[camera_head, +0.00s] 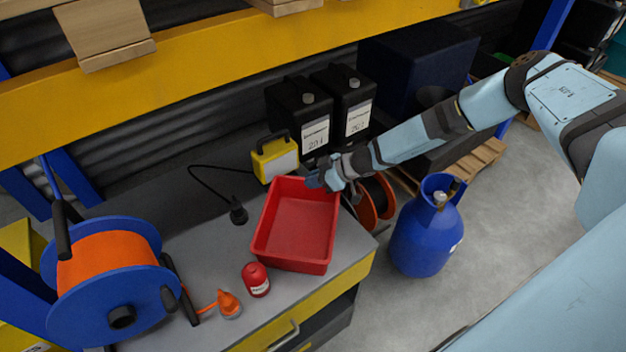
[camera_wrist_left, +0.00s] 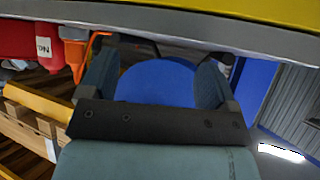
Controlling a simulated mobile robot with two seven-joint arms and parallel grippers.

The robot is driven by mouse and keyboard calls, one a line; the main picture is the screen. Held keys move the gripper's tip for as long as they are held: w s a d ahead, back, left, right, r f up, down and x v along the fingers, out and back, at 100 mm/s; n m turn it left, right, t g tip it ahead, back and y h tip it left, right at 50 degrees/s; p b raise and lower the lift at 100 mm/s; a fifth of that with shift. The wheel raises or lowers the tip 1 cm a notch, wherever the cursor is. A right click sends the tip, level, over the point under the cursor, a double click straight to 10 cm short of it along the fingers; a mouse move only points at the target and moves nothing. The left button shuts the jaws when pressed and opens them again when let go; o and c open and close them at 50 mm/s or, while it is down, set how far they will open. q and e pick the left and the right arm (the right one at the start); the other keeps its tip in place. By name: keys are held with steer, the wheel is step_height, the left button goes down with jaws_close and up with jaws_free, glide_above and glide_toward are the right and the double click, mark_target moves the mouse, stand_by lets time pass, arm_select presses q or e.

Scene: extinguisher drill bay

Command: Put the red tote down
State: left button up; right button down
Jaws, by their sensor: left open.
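The red tote (camera_head: 297,225) is an open, empty tray, upright over the right part of the grey bench top in the head view. I cannot tell whether its base touches the bench. My right gripper (camera_head: 324,181) is at the tote's far right rim; the view does not show clearly whether its jaws close on the rim. My left gripper (camera_wrist_left: 153,82) is open and empty in the left wrist view, with the blue cable reel (camera_wrist_left: 152,80) beyond its fingers. The left gripper does not show in the head view.
On the grey bench (camera_head: 190,225) are a yellow lamp (camera_head: 274,159), a red canister (camera_head: 256,280), an orange nozzle (camera_head: 229,304) and an orange-wound blue reel (camera_head: 105,262). Black jerrycans (camera_head: 300,115) stand behind. A blue gas cylinder (camera_head: 425,230) stands right of the bench.

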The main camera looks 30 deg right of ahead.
steer(key=shift+f, duration=0.1)
steer(key=c, duration=1.3)
jaws_free()
steer(key=shift+r, duration=0.25)
steer(key=shift+s+d+r, duration=0.15)
steer(key=shift+s+d, duration=0.05)
steer(key=shift+d, duration=0.1)
steer(key=p+v, duration=0.1)
steer(key=v, duration=1)
steer(key=shift+s, duration=0.1)
